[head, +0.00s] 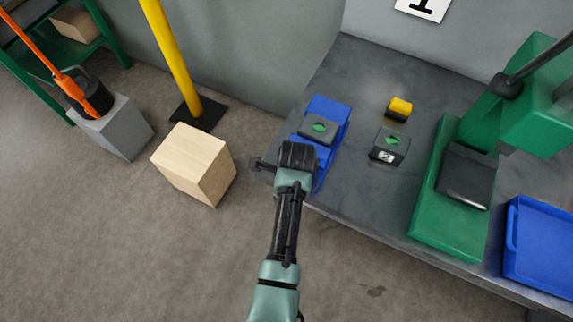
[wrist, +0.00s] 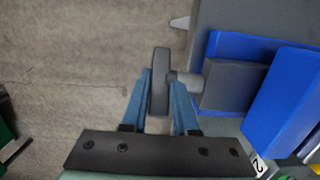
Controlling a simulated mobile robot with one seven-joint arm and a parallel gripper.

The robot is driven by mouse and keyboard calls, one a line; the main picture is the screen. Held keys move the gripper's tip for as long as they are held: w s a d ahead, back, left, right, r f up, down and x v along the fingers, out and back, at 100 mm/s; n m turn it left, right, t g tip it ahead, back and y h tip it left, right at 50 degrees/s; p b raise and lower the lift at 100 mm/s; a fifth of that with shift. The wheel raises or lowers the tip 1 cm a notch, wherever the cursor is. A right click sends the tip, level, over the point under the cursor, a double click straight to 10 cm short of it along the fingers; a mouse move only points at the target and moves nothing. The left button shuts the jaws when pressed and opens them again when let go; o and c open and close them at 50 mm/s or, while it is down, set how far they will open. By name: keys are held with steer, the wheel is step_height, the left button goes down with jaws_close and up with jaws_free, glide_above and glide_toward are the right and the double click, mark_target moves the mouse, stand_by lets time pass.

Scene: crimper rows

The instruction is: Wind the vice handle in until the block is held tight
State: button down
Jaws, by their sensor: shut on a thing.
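The blue vice (head: 327,112) stands at the bench's left edge in the head view; its blue body (wrist: 285,95) fills the right of the wrist view. A dark grey block with a green diamond (head: 319,128) sits in it; whether the jaws press on it I cannot tell. The vice handle (wrist: 160,65) is a dark grey bar, upright in the wrist picture, on a short grey shaft. It shows partly in the head view (head: 258,163). My gripper (wrist: 162,82) is shut on the handle, one blue finger each side. In the head view my arm hides the fingers.
On the bench (head: 350,75) are a dark block with a green diamond (head: 390,144), a yellow-and-black item (head: 399,109), a green press (head: 440,190) and a blue tray (head: 540,245). A wooden box (head: 195,162) stands on the floor left of the bench, near a yellow post (head: 172,60).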

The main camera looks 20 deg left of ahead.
steer(key=y, duration=0.4)
steer(key=shift+d+p, duration=0.15)
steer(key=shift+p, duration=0.2)
steer(key=y, duration=0.2)
steer(key=y+b, duration=0.1)
steer(key=shift+w+f+y+b, duration=0.1)
steer(key=shift+f+y+b, duration=0.2)
steer(key=shift+y, duration=0.1)
steer(key=y+b, duration=0.1)
steer(key=b, duration=0.1)
steer(key=y+b, duration=0.1)
steer(key=y, duration=0.1)
steer(key=y+b, duration=0.2)
steer(key=shift+d+f+b, duration=0.1)
steer(key=shift+f+b, duration=0.2)
steer(key=y+b, duration=0.3)
steer(key=shift+t, duration=0.3)
steer(key=shift+r+y+b, duration=0.15)
steer(key=shift+y+b, duration=0.45)
steer(key=shift+b, duration=0.2)
steer(key=shift+r, duration=0.1)
steer(key=c, duration=0.7)
jaws_free()
